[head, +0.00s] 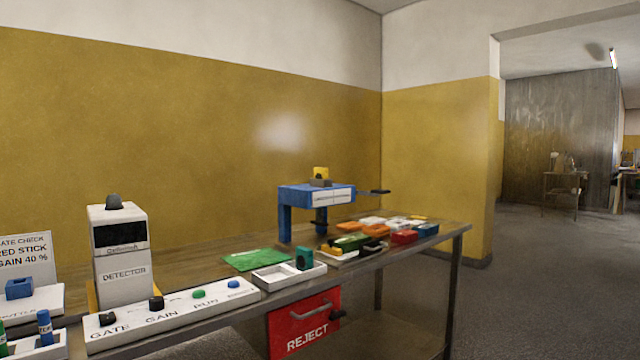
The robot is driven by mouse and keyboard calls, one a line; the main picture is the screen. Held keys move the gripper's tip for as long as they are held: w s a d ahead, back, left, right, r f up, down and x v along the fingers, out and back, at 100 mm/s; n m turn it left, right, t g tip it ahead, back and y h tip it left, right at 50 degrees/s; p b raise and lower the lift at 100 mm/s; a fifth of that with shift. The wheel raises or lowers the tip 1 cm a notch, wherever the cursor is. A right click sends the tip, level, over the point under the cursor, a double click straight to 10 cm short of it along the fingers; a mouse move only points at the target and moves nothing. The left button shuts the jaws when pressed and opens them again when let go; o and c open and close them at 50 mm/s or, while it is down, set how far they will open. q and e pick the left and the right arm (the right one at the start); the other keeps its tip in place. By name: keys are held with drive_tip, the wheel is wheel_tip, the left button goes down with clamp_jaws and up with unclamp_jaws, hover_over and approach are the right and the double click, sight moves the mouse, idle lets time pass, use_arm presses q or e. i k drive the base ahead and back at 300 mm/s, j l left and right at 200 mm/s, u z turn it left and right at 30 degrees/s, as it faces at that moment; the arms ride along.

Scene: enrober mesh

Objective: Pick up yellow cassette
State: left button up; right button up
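A small yellow block (321,172) sits on a dark grey piece on top of the blue stand (317,191). More small coloured pieces lie to the right on the table, among them a yellow one (331,249) at the near left of the group and a yellowish one (417,217) at its far side. They are too small to tell which of these is the yellow cassette. Neither of my grippers shows in the head view.
A long table (340,276) carries a white detector (122,262), a control panel (172,313), a green sheet (256,259) and a white tray (289,279) with a green block. A red reject box (304,322) hangs below the front edge. Open floor lies right.

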sight(319, 173)
drive_tip(key=i+l+u, duration=0.25)
drive_tip(key=i+l, duration=0.25)
drive_tip(key=i+l+u, duration=0.3)
drive_tip(key=i+l, duration=0.25)
drive_tip(key=l, duration=0.05)
